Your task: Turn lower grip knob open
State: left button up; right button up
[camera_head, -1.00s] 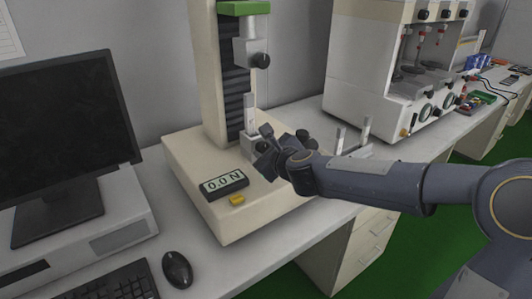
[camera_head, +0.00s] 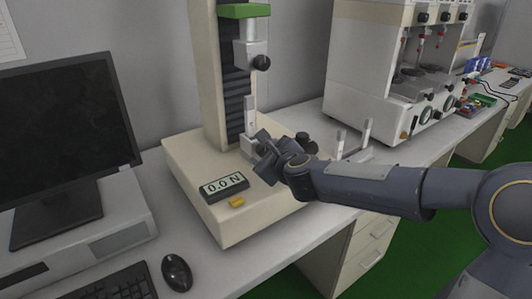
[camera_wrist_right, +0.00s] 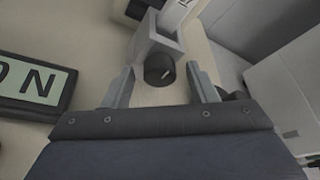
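The force tester's lower grip (camera_head: 250,117) is a pale metal clamp low in front of the column. Its black round knob (camera_wrist_right: 159,70) faces me in the right wrist view. My right gripper (camera_head: 262,143) is at the lower grip and hides the knob in the head view. In the right wrist view the two fingers of my right gripper (camera_wrist_right: 160,67) are apart, one on each side of the knob. A gap shows on both sides, so they do not appear to clamp it. The upper grip with its black knob (camera_head: 262,63) hangs above. My left gripper is out of view.
The tester's cream base (camera_head: 225,222) carries a display reading 0.0 N (camera_head: 224,186) and a yellow button (camera_head: 237,202). Another dark knob (camera_head: 302,138) is right of my gripper. A monitor (camera_head: 65,140) and mouse (camera_head: 177,272) are left; a white machine (camera_head: 365,70) is right.

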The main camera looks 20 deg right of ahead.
jog(key=v, duration=0.7)
jog(key=shift+r+p, duration=0.1)
jog(key=shift+p, duration=0.2)
jog(key=shift+s, duration=0.4)
